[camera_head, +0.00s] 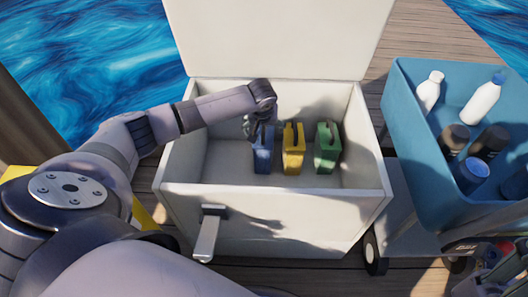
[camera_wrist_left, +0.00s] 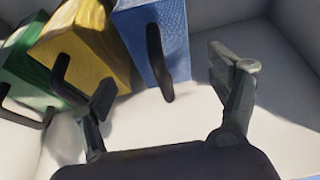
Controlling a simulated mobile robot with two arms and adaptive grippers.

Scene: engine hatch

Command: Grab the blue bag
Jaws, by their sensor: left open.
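The blue bag (camera_head: 263,150) stands in the open white hatch box (camera_head: 277,215), leftmost of a row of three. It has a dark handle on top. My left gripper (camera_head: 256,125) reaches into the box from the left, just above and behind the blue bag. In the left wrist view the blue bag (camera_wrist_left: 165,38) is at top center, and its black handle hangs between the open fingers of my left gripper (camera_wrist_left: 165,75). The fingers look apart from the handle, one on each side.
A yellow bag (camera_head: 293,150) stands close to the right of the blue one, then a green bag (camera_head: 327,148). The raised white lid (camera_head: 278,35) is behind. A blue cart (camera_head: 420,125) with bottles stands right of the box. Water lies beyond the wooden dock.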

